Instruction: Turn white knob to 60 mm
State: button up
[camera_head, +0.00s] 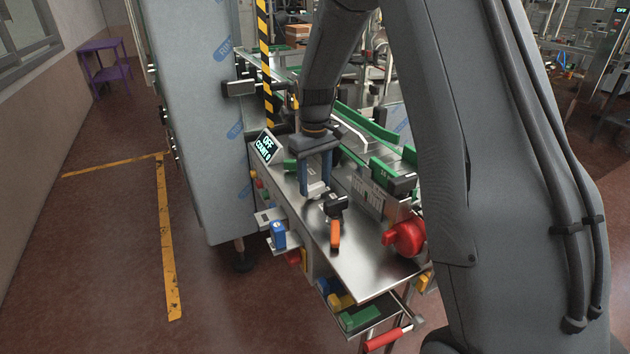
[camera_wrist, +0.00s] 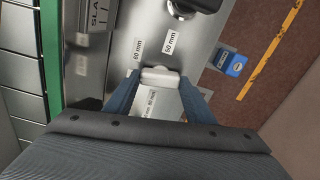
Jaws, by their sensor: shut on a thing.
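The white knob (camera_wrist: 158,78) sits on the steel machine panel, between my gripper's two blue fingers in the wrist view. My gripper (camera_head: 316,190) points down onto the panel in the head view, shut on the white knob (camera_head: 317,187). In the wrist view a pale plate with small mm markings (camera_wrist: 152,104) lies by the knob, partly hidden by my gripper, and I cannot read where the knob points. Two mm labels, (camera_wrist: 138,47) and (camera_wrist: 170,42), lie beyond the knob toward a black knob (camera_wrist: 192,5).
A red knob (camera_head: 405,238) is to the right. A display reading OFF (camera_head: 266,146) is to the left. Green conveyor guides (camera_head: 370,125) lie behind.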

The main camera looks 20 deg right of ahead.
aim_at(315, 185)
jog(key=m, duration=0.3)
jog(key=shift+w+m, duration=0.1)
jog(key=shift+m, duration=0.2)
jog(key=shift+r+m, duration=0.1)
jog(key=shift+m, duration=1.8)
jog(key=o, duration=1)
jog(key=shift+o, duration=0.2)
notch_tip(315, 185, up, 8)
jog(key=shift+f+b, duration=0.15)
jog(key=shift+b, duration=1)
